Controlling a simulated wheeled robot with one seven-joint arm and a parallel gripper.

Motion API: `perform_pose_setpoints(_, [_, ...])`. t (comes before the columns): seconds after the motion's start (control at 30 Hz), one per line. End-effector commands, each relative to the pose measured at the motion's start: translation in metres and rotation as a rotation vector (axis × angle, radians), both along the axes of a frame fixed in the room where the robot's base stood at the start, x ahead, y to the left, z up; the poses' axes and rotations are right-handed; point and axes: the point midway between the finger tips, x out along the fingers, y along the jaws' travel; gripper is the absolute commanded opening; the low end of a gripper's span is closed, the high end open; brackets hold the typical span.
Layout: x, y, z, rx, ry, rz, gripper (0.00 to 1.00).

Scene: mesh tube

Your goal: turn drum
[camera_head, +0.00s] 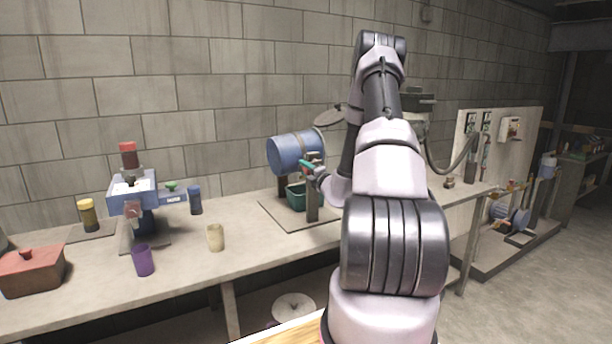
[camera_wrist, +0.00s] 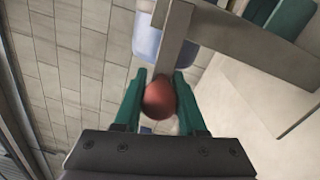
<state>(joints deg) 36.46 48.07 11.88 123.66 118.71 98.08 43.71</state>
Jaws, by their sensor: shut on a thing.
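The blue drum (camera_head: 288,153) lies on its side on a stand above the bench; it shows in part in the wrist view (camera_wrist: 148,40) behind a grey bar. My gripper (camera_head: 309,167) is at the drum's right front end. In the wrist view its green fingers (camera_wrist: 160,98) are shut around a red round knob (camera_wrist: 159,99), one finger on each side. The knob sits at the end of the grey bar (camera_wrist: 172,40). My arm and gripper hide part of the drum's right end in the head view.
A green bin (camera_head: 296,197) stands under the drum on a grey board (camera_head: 275,212). A grey post (camera_head: 312,205) rises beside it. Left on the bench are a blue machine (camera_head: 133,194), cups and a red lidded box (camera_head: 32,272). Bench between box and board is partly clear.

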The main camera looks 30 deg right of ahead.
Motion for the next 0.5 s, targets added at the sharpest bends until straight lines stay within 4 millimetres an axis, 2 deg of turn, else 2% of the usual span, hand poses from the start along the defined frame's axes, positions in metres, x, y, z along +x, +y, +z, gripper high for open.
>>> perform_pose_setpoints(0.5, [0.001,-0.007,0.038,0.485,0.009,0.000,0.00])
